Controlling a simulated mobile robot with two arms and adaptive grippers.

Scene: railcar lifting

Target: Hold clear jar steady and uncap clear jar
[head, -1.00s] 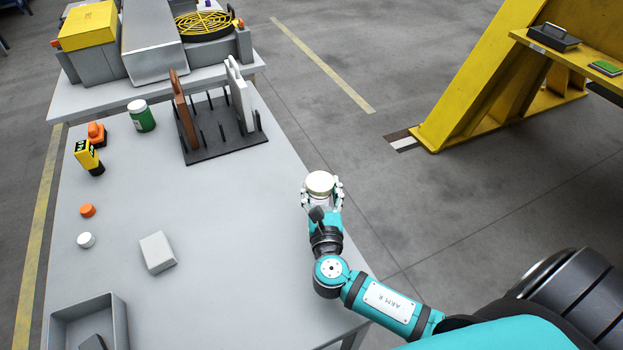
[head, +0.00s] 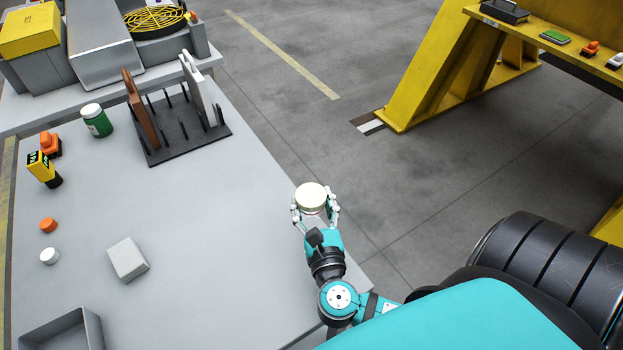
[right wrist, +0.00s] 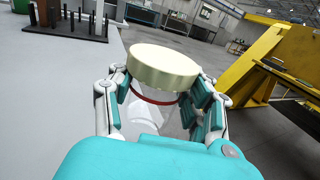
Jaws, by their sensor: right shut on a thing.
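The clear jar has a pale cream-gold lid (head: 311,197), which is on the jar and also shows large in the right wrist view (right wrist: 163,67). My right gripper (head: 315,212) is shut on the clear jar, with its fingers on both sides just below the lid. In the right wrist view the jar's clear body (right wrist: 145,112) is see-through, with a red ring under the lid. The jar is near the right edge of the grey table (head: 215,235). I cannot tell whether it touches the table. My left gripper is not in view.
A dark rack (head: 185,140) with brown and white boards stands farther back. A green jar (head: 97,120), a yellow tool (head: 42,168), small orange (head: 48,225) and white (head: 49,256) caps, a grey block (head: 127,259) and a grey bin (head: 62,332) are to the left. The table's middle is clear.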

